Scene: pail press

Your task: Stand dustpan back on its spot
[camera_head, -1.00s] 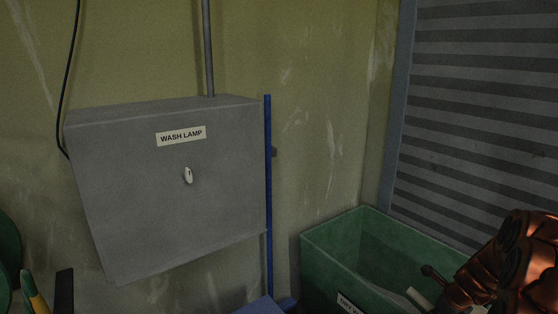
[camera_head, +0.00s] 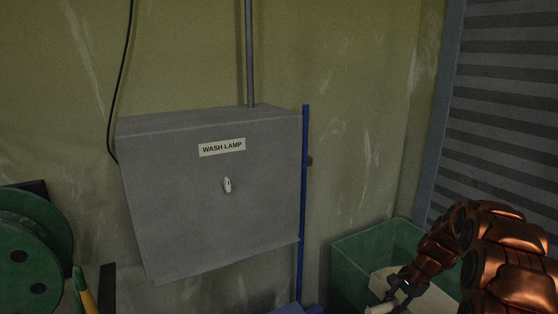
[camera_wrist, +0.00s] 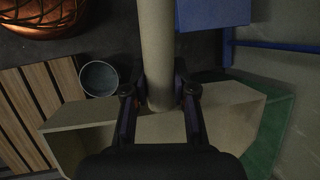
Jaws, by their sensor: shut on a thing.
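My gripper (camera_wrist: 160,88) is shut on a thick cream handle (camera_wrist: 156,35) in the wrist view. A broad cream panel (camera_wrist: 90,114) shows on both sides of the gripper; it looks like the pan of the held dustpan, though its join to the handle is hidden. In the head view my gripper (camera_head: 405,286) is at the lower right, with the cream dustpan (camera_head: 392,275) partly hidden by my copper arm and overlapping the green bin in the picture. Its lower part is out of frame. No marked spot for it can be made out.
A grey "WASH LAMP" box (camera_head: 205,210) hangs on the wall, with a blue pole (camera_head: 304,190) beside it. A green bin (camera_head: 375,244) stands in the corner. A green reel (camera_head: 25,265) is at the left. The wrist view shows a round container (camera_wrist: 98,78) and wooden slats (camera_wrist: 38,112).

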